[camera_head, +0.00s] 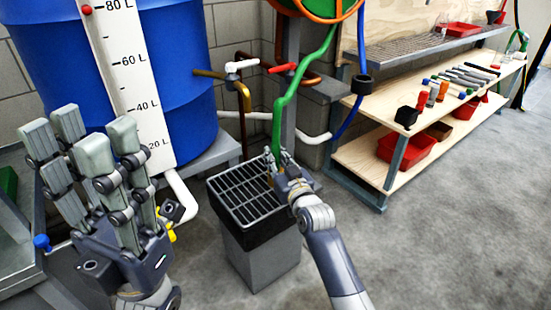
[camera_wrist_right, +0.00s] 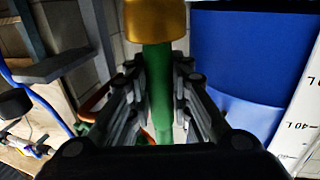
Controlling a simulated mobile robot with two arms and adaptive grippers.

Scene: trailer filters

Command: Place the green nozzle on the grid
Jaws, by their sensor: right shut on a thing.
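The green hose (camera_head: 293,90) hangs from above and runs down into my right gripper (camera_head: 279,160). In the right wrist view my right gripper (camera_wrist_right: 160,90) is shut around the green nozzle (camera_wrist_right: 158,70), whose brass end (camera_wrist_right: 155,20) sticks out beyond the fingers. The black grid (camera_head: 238,195) tops a grey bin. My right gripper is at the grid's back right side in the head view; whether the nozzle touches the grid is hidden by the fingers. My left gripper (camera_head: 88,150) is open and empty at the left, in front of the blue tank.
A blue tank (camera_head: 175,75) with a white level scale (camera_head: 125,75) stands behind at left. Pipes with a white valve (camera_head: 242,66) and a red valve (camera_head: 283,68) are behind the grid. A wooden shelf (camera_head: 400,100) with bottles and red trays stands right. The floor at front right is clear.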

